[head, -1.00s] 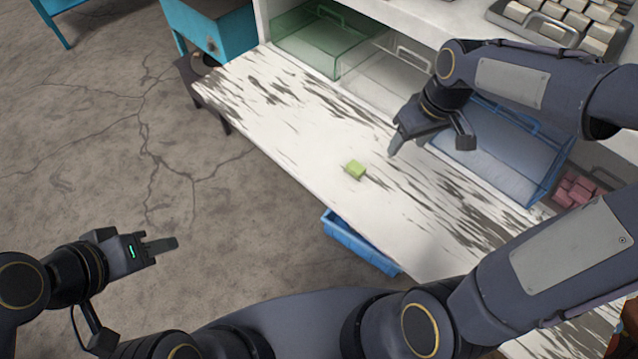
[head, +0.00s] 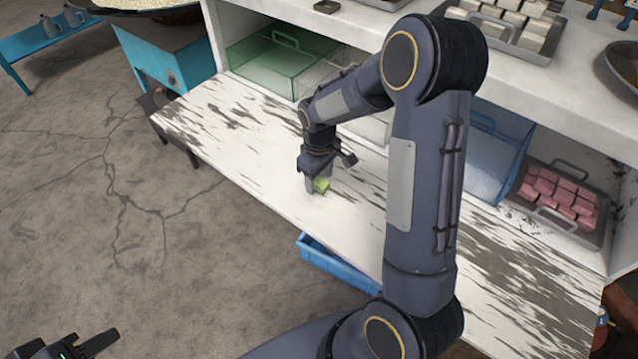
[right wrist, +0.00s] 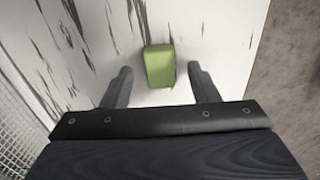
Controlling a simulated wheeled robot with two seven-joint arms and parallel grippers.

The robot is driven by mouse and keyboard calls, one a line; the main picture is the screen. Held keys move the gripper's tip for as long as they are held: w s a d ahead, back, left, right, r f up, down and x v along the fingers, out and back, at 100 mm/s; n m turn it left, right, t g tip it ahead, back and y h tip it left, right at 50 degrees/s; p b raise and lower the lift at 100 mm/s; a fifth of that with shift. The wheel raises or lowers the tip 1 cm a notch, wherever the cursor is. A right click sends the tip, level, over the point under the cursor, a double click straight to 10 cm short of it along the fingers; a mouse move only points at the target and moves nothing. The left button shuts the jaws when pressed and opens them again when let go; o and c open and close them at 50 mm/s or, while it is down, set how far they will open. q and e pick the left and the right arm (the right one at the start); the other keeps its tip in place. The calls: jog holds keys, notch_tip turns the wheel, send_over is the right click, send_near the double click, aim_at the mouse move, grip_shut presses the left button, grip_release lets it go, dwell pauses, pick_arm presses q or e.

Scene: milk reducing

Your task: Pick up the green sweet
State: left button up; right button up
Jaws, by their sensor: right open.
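The green sweet (head: 321,185) is a small light-green block on the worn white tabletop (head: 250,140). My right gripper (head: 314,186) points down at it and partly covers it in the head view. In the right wrist view the sweet (right wrist: 160,66) lies a little beyond and between the two open fingertips of my right gripper (right wrist: 161,78), with a gap on each side. It does not look held. My left gripper (head: 98,343) is at the bottom left over the floor, away from the table; only one finger shows clearly.
A green clear bin (head: 265,65) and a blue clear bin (head: 490,160) stand along the table's back under a shelf. A tray of pink blocks (head: 560,195) is at the right. A blue crate (head: 335,265) sits below the front edge. The table's left part is clear.

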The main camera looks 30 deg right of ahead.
jog(key=shift+f, duration=0.35)
jog(key=shift+c, duration=0.4)
jog(key=c, duration=1)
